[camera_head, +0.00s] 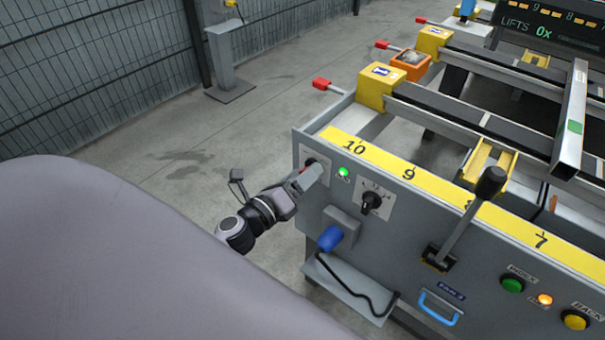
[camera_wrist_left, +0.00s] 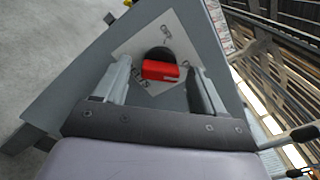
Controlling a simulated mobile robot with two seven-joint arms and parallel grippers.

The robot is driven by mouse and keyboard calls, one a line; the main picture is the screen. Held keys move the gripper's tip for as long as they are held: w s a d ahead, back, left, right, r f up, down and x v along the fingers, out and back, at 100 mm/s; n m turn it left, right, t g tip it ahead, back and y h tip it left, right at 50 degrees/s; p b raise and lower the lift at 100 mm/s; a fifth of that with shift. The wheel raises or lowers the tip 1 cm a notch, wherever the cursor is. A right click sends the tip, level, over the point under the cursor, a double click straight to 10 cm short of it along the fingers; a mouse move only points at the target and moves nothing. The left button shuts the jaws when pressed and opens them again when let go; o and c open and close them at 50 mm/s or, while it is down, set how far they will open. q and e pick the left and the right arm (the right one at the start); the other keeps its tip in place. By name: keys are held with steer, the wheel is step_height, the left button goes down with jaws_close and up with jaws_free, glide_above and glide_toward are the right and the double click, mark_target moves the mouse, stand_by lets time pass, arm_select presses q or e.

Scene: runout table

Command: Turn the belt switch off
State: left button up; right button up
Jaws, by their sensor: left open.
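The belt switch (camera_wrist_left: 160,70) shows in the left wrist view as a red handle on a round black base, on a white plate with small lettering. My left gripper (camera_head: 308,176) is at the plate. In the left wrist view its two fingers stand apart, one on each side of the red handle, with a gap visible on both sides. I cannot tell how deep the fingertips reach. My right gripper is not in view.
A lit green lamp (camera_head: 343,172) and a black rotary selector (camera_head: 371,201) sit just right of the switch. A blue plug (camera_head: 330,238) sticks out below, and a black-knobbed lever (camera_head: 490,183) rises farther right. Open floor (camera_head: 230,130) lies left of the table.

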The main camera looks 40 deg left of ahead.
arm_select(q)
steer(key=shift+w, duration=0.25)
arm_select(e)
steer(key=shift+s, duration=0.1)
arm_select(q)
steer(key=c, duration=1.1)
steer(key=shift+o, duration=0.2)
steer(key=shift+n, duration=0.3)
steer(key=shift+n+p, duration=3.4)
steer(key=shift+n, duration=5.3)
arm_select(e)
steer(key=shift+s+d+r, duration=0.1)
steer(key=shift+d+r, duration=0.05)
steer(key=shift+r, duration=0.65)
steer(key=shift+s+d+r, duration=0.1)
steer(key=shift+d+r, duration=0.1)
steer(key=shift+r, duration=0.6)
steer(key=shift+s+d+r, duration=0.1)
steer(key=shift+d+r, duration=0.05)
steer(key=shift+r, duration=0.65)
